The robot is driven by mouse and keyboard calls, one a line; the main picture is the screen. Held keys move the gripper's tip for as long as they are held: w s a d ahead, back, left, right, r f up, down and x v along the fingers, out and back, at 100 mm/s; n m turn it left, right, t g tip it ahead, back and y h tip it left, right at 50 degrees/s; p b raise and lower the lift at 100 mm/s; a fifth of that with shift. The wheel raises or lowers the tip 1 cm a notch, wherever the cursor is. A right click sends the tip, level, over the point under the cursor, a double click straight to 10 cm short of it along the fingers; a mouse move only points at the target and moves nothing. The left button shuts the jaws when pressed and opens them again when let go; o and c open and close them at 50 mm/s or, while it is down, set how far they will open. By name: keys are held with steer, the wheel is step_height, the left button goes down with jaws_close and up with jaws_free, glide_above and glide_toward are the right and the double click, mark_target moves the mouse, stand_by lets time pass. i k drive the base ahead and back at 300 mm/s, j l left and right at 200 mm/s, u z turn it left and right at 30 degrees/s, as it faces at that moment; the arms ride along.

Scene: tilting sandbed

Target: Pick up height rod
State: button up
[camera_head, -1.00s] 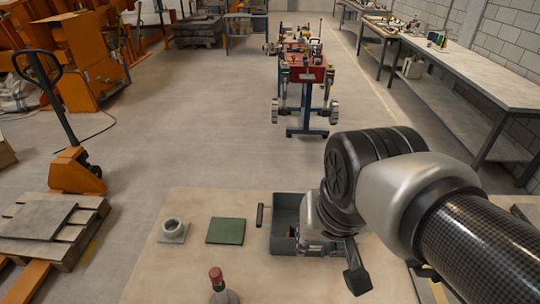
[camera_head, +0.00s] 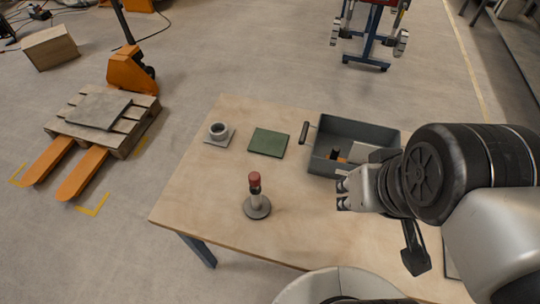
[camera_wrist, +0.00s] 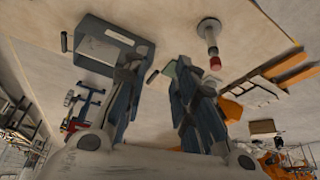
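A short upright rod (camera_head: 256,198) with a red cap stands on a round dark grey base on the wooden table; it looks like the height rod. In the wrist view the rod (camera_wrist: 209,42) shows at the upper right, beyond the fingers and apart from them. My gripper (camera_head: 342,193) is to the right of the rod in the head view, beside the near side of the grey bin, with a clear gap to the rod. In the wrist view the two fingers of my gripper (camera_wrist: 158,70) are spread, with nothing held between them.
The wooden table (camera_head: 225,250) also holds a grey bin (camera_head: 355,128) with small items inside, a green mat (camera_head: 268,142) and a grey ring on a square plate (camera_head: 219,134). A pallet (camera_head: 100,122) with an orange pallet jack stands left. The tabletop around the rod is clear.

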mark_target(258, 207)
steer(key=k+j+z, duration=0.15)
steer(key=j, duration=0.25)
steer(key=j+z, duration=0.1)
steer(key=j, duration=0.3)
steer(key=k+j+z, duration=0.15)
steer(key=j, duration=0.25)
steer(key=k+j+z, duration=0.15)
steer(key=j, duration=0.2)
